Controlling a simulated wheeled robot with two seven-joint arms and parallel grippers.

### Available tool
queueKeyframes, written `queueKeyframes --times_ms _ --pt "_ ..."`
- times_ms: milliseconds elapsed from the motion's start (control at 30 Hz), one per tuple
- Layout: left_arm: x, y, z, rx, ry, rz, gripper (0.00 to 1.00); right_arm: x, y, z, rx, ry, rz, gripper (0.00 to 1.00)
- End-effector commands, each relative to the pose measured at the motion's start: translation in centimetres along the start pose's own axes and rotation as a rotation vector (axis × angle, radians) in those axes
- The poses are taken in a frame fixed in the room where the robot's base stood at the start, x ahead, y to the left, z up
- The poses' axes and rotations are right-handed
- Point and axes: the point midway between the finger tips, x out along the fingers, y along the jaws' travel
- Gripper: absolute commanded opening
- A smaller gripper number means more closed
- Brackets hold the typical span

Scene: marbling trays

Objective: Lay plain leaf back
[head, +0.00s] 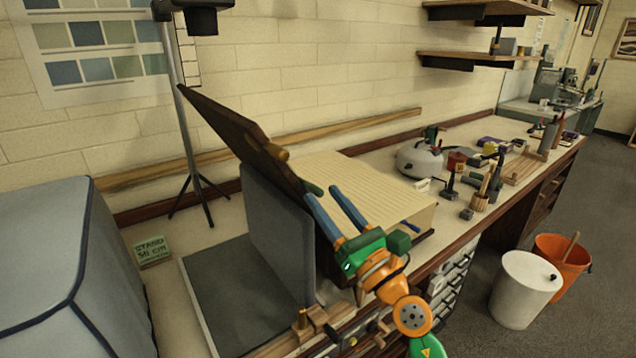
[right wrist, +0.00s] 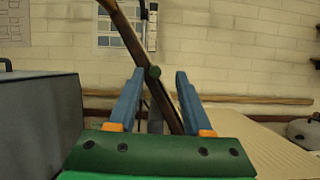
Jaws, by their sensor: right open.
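I cannot tell for sure which is the plain leaf. My left gripper is not in view.
A ribbed cream-coloured block (head: 365,190) lies just behind and right of the leaf. A grey covered box (head: 50,260) fills the left side. A tripod stand (head: 187,150) rises behind. A round pale appliance (head: 418,158) and small tools stand farther right on the bench.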

Motion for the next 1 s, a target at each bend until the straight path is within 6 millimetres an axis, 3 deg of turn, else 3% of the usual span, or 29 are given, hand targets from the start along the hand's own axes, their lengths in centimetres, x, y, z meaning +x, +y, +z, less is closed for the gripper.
queueKeyframes --times_ms 200,467,667,1000 --pt "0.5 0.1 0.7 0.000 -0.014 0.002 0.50 3.2 0.0 -0.2 0.004 0.001 -0.001 0.50" --pt "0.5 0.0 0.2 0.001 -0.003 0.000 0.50 3.5 0.0 -0.1 0.006 0.002 -0.001 0.50" --pt "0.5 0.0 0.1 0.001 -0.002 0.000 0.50 3.5 0.0 -0.1 0.006 0.002 -0.002 0.00" --pt "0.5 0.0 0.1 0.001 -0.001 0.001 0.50 3.5 0.0 -0.1 0.007 0.002 -0.001 0.00"
